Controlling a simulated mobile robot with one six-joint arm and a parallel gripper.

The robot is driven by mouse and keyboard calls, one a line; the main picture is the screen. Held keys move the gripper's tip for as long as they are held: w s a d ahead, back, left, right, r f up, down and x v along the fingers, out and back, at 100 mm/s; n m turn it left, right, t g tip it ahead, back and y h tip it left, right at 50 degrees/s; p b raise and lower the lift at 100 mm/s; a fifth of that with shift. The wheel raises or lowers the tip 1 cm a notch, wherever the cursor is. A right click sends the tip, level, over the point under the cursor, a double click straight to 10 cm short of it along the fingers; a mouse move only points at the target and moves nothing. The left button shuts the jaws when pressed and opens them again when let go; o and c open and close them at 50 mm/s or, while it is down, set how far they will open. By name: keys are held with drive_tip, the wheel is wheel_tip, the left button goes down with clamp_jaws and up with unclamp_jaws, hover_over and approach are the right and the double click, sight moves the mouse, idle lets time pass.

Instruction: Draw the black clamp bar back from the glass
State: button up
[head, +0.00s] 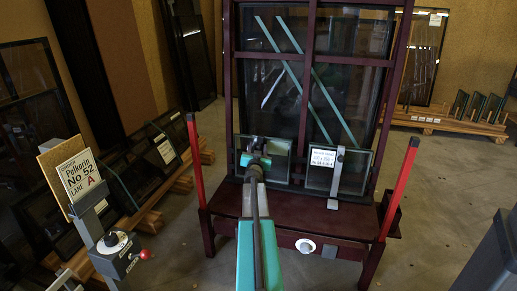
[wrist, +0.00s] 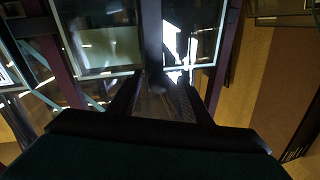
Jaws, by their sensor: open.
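A dark red tilting frame (head: 303,85) stands ahead, with large glass and two small panes low on its ledge. The left small pane (head: 278,146) is partly covered by my arm. The right small pane (head: 357,172) carries a white label, and a light grey upright bar (head: 337,172) stands against it. My gripper (head: 255,157) is in front of the left pane. In the wrist view its fingers (wrist: 162,88) are apart. A dark upright bar (wrist: 153,38), perhaps the black clamp bar, shows just beyond and between the fingers; contact cannot be told.
Red posts (head: 196,160) and (head: 397,178) rise at both sides of the frame's base. A control stand (head: 108,235) with a sign and red knob is at left. Glass sheets lean on wooden racks behind. A grey block (head: 490,255) is at lower right. Floor right of the frame is clear.

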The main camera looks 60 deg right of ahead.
drive_tip(key=shift+w+d, duration=0.2)
drive_tip(key=shift+d, duration=0.25)
